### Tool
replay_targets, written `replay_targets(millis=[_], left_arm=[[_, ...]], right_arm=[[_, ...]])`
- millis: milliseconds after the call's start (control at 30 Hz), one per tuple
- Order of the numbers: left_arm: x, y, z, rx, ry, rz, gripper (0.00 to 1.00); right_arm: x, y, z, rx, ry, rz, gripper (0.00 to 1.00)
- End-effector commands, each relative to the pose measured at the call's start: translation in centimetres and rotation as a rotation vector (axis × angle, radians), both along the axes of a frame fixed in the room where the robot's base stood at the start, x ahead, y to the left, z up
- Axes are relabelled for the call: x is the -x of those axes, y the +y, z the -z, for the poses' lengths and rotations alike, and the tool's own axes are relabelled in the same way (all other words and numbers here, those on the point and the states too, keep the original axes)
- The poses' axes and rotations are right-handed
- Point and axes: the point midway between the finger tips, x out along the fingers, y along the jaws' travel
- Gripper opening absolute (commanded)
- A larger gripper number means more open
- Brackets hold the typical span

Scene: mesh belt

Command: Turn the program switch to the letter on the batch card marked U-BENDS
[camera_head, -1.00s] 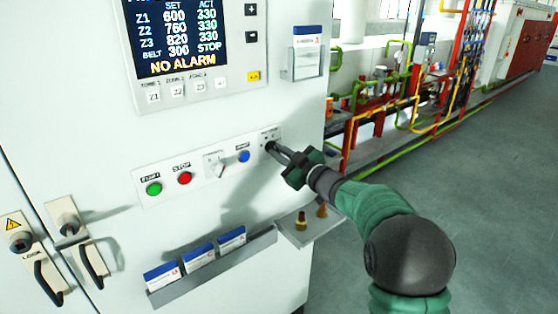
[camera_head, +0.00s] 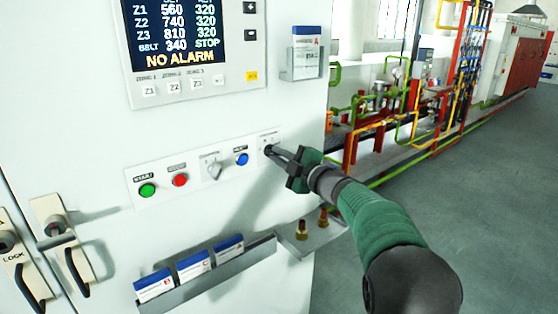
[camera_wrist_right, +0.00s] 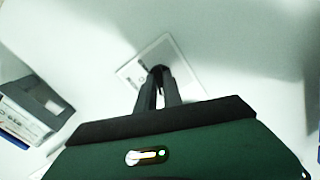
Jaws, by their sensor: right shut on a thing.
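The program switch is the small dark knob on the plate (camera_head: 268,137) at the right end of the button strip, mostly hidden by my fingers. My right gripper (camera_head: 271,152) is shut on it; the wrist view shows the fingertips (camera_wrist_right: 160,72) together over the knob in front of its pale plate (camera_wrist_right: 138,72). I cannot read its letter position. Batch cards with blue tops, a left one (camera_head: 153,284), a middle one (camera_head: 193,265) and a right one (camera_head: 229,247), stand in the lower rack; their titles are too small to read. My left gripper is not in view.
The display (camera_head: 180,30) reads Z1 560, Z2 740, Z3 810, belt 340, STOP, NO ALARM. Another card (camera_head: 306,50) sits in the upper holder. Green (camera_head: 147,190), red (camera_head: 180,180) and blue (camera_head: 242,159) buttons and a grey selector (camera_head: 213,170) share the strip. A small shelf (camera_head: 308,234) lies below.

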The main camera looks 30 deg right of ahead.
Motion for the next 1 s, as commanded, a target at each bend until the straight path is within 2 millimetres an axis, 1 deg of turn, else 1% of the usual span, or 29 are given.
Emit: replay_targets(millis=[33,500,533,667,1000], left_arm=[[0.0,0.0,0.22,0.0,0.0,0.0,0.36],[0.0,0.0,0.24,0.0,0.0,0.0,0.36],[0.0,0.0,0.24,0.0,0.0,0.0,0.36],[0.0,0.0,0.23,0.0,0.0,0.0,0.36],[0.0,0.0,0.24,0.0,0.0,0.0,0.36]], right_arm=[[-0.04,0.08,0.96,0.006,0.015,-0.002,0.0],[-0.05,0.1,0.85,0.019,0.014,-0.003,0.0],[-0.04,0.1,0.86,0.019,0.014,-0.003,0.15],[-0.03,0.09,0.69,0.019,0.011,-0.002,0.32],[0.27,0.02,0.27,0.018,0.004,-0.001,0.33]])
